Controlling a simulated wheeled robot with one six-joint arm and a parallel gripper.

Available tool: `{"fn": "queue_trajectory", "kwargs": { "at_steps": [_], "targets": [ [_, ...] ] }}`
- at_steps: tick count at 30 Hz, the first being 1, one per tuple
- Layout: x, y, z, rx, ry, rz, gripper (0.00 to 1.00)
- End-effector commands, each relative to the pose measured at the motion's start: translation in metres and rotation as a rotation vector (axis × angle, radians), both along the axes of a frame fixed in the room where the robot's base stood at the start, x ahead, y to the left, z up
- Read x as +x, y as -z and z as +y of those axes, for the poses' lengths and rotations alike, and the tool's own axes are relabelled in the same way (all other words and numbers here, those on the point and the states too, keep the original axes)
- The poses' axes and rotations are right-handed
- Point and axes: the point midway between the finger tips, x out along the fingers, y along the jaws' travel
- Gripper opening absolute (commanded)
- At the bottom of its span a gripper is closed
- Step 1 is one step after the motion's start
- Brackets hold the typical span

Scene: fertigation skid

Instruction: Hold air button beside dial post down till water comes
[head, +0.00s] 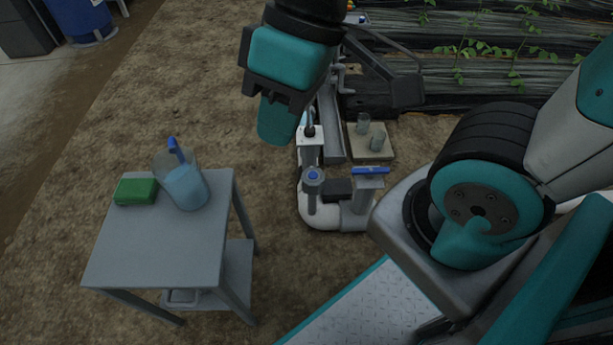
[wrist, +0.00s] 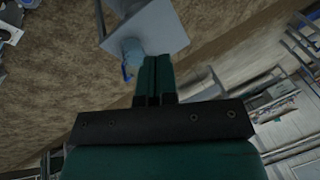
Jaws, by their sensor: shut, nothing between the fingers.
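My gripper (head: 277,122) is shut and empty, its teal fingers pointing down in the air left of the pipework in the head view. The shut fingers also show in the wrist view (wrist: 154,80). A grey post with a round blue top (head: 313,176) stands on the white pipe elbow (head: 318,213); it may be the air button, but I cannot tell. A pale box-like fitting (head: 309,148) with a dark upright piece stands just behind it, partly near my gripper. No dial face is readable. My gripper touches none of these. No water is visible at the pipework.
A blue-handled valve (head: 370,171) stands right of the post. A grey side table (head: 150,248) at left holds a jug of bluish liquid (head: 185,187) and a green sponge (head: 135,191). Bare soil lies between table and pipework.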

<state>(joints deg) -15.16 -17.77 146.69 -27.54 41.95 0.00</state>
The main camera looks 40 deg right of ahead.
Motion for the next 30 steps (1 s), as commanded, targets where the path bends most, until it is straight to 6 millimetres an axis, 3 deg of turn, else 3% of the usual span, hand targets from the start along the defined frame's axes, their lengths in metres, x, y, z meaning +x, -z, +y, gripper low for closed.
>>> {"fn": "queue_trajectory", "kwargs": {
  "at_steps": [5, 8, 11, 15, 21, 27, 30],
  "targets": [
    [0.011, 0.005, -0.002, -0.015, 0.011, 0.002, 0.0],
    [0.037, 0.02, -0.008, -0.058, 0.041, 0.007, 0.0],
    [0.079, 0.049, -0.02, -0.14, 0.081, 0.01, 0.0],
    [0.14, 0.109, -0.049, -0.308, 0.116, 0.003, 0.0],
    [0.2, 0.21, -0.105, -0.593, 0.093, -0.003, 0.0],
    [0.221, 0.304, -0.167, -0.889, -0.022, 0.005, 0.0],
    [0.222, 0.338, -0.191, -1.008, -0.091, 0.011, 0.0]
  ]
}}
